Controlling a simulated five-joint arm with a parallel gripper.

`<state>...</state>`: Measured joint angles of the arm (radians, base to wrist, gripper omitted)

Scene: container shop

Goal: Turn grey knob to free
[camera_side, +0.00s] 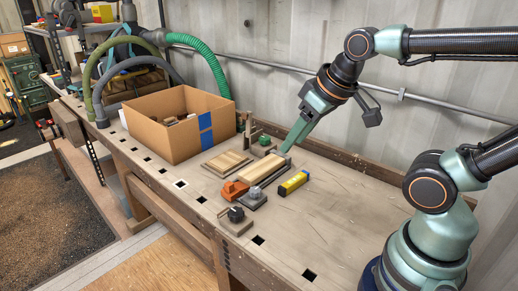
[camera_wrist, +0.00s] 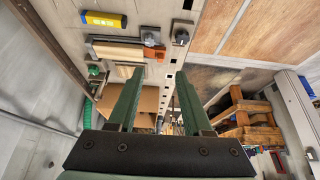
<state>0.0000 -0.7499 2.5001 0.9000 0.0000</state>
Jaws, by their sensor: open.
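A grey knob (camera_side: 255,191) stands on a dark base near the front of the workbench, between an orange object and a yellow box. Its pointer direction is too small to read. A darker knob (camera_side: 236,213) on a wooden block sits nearer the bench's front edge; a knob on a plate (camera_wrist: 181,37) also shows in the wrist view. My gripper (camera_side: 287,149) is behind the grey knob, above the back part of the bench, apart from it. In the wrist view my gripper (camera_wrist: 157,76) has its two green fingers wide apart with nothing between them.
The orange object (camera_side: 234,190) lies left of the grey knob, and the yellow box (camera_side: 293,183) lies to its right. A wooden board (camera_side: 264,168) is behind it. A cardboard box (camera_side: 160,139) stands at the left. The bench's right part is clear.

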